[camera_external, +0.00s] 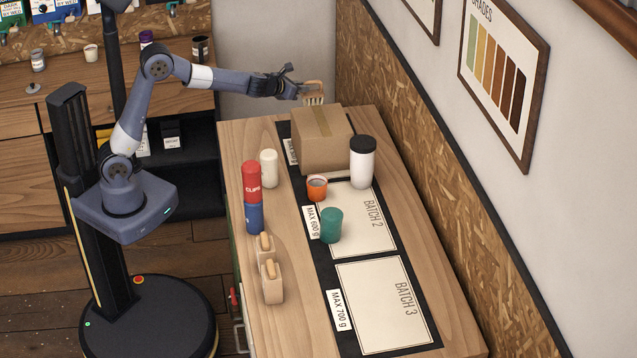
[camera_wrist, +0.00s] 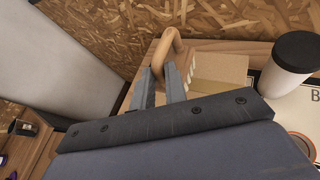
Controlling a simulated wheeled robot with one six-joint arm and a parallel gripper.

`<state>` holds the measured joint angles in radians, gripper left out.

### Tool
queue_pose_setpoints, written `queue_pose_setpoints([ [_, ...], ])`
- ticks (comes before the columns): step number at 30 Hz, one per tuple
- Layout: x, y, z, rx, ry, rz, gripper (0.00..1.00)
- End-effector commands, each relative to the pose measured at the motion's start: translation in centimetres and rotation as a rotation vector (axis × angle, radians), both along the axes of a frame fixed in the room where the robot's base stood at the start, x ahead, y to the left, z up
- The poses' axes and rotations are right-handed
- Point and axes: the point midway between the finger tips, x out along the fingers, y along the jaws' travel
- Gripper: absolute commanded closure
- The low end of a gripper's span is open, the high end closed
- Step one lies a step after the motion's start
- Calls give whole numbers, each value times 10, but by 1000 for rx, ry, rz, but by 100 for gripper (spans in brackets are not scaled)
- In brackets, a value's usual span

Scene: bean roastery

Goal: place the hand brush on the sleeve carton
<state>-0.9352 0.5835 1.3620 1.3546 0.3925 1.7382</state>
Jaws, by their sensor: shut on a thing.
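The hand brush (camera_external: 314,93) has a tan wooden body with pale bristles hanging below it. My gripper (camera_external: 298,90) is shut on the hand brush and holds it in the air, just above and behind the back left of the sleeve carton (camera_external: 318,150). The carton is a closed brown cardboard box with a tape strip on top, standing at the far end of the table. The carton (camera_wrist: 217,75) shows just to the right of the fingers.
A white canister with a black lid (camera_external: 362,162) stands close to the carton's right front. The Batch 3 mat (camera_external: 385,305) is bare.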

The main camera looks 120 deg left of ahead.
Motion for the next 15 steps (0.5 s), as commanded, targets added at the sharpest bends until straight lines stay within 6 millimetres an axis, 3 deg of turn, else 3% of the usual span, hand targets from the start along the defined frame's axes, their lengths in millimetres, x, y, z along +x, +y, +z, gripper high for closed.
queue_pose_setpoints([
  [1, 0, 0, -17, -2, 3, -1, 100],
  [3, 0, 0, -27, -2, 3, -2, 100],
  [8, 1, 0, -39, 0, 1, -3, 100],
  [15, 1, 0, -71, 0, 2, -4, 100],
])
